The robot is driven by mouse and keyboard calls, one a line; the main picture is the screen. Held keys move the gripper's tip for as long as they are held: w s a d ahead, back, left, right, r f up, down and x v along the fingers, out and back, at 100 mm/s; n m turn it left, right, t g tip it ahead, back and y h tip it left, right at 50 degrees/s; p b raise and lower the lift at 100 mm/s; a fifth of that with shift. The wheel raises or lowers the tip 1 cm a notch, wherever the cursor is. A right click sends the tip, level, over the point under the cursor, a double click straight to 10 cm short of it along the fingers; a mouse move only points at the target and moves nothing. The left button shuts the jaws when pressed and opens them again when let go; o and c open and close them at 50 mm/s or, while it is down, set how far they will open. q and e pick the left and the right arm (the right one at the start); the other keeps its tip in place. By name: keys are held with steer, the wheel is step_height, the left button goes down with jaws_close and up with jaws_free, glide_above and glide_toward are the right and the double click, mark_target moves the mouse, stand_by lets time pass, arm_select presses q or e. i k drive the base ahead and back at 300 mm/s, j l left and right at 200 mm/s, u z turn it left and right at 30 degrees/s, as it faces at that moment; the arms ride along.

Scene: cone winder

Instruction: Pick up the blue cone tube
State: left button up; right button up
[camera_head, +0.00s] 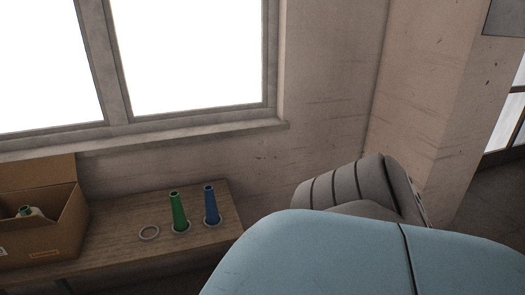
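The blue cone tube (211,204) stands upright on the wooden table at the back, near its right end. It sits in a pale ring at its foot. A green cone tube (178,211) stands upright just left of it, also in a pale ring. Neither of my grippers shows in the head view.
A large light-blue rounded surface (330,262) fills the lower right foreground. A wall and window stand behind.

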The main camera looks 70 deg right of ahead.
mark_target(212, 212)
steer(key=l+z, duration=0.1)
steer(key=z, duration=1.8)
